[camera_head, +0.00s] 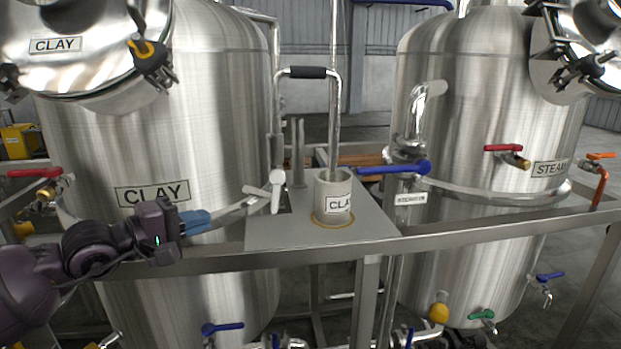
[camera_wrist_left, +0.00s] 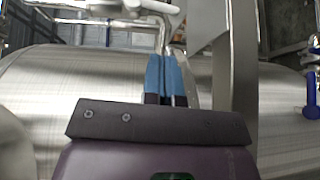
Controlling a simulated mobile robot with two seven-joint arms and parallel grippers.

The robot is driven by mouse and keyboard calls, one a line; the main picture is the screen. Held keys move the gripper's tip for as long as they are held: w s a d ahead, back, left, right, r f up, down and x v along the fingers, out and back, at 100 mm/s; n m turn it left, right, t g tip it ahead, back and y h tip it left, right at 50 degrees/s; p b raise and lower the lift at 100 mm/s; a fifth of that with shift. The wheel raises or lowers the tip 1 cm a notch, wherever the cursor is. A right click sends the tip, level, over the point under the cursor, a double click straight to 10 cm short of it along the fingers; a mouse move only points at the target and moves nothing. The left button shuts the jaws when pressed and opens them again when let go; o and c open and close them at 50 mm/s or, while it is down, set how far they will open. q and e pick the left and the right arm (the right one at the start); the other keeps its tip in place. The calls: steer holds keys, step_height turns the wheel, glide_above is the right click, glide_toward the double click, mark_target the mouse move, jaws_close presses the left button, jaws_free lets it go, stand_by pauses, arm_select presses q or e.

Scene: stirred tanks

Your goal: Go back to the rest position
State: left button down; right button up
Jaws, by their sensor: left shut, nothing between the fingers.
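My left gripper (camera_head: 208,219) comes in from the left in the head view, in front of the left steel tank labelled CLAY (camera_head: 80,120). Its blue fingers are shut and empty, pointing right toward the plate between the tanks. In the left wrist view the two blue fingers (camera_wrist_left: 167,62) lie side by side with nothing between them. A white-handled valve (camera_head: 277,190) is just beyond the fingertips, apart from them as far as I can tell. My right gripper is not in view.
A grey cup labelled CLAY (camera_head: 333,197) stands on the metal plate (camera_head: 275,232). A blue-handled valve (camera_head: 395,168) is right of it. A steel rail (camera_head: 480,218) runs across the front. The right tank is labelled STEAM (camera_head: 480,110). Open hatches hang at the top corners.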

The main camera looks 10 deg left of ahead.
arm_select(q)
steer(key=s+a+f+m+t+y+p, duration=0.1)
steer(key=s+f+m+t+y, duration=0.15)
steer(key=f+m, duration=0.4)
steer(key=s+a+f+m+t+y, duration=0.1)
steer(key=s+f+m+y, duration=0.2)
steer(key=m, duration=0.7)
steer(key=s+a+f+m+t+y+p, duration=0.1)
steer(key=a+f+m+y, duration=0.1)
steer(key=f+m, duration=0.55)
steer(key=s+d+f+n+g+y, duration=0.1)
steer(key=s+f+n+g, duration=0.2)
steer(key=s+f+n, duration=0.3)
steer(key=s+d+f+n+g+y+p, duration=0.1)
steer(key=s+f+n+g+y, duration=0.1)
steer(key=s+f+n, duration=0.5)
steer(key=s+f+g, duration=0.1)
steer(key=s+f, duration=0.5)
steer(key=s, duration=0.5)
steer(key=shift+s+f, duration=0.15)
steer(key=shift+f, duration=0.15)
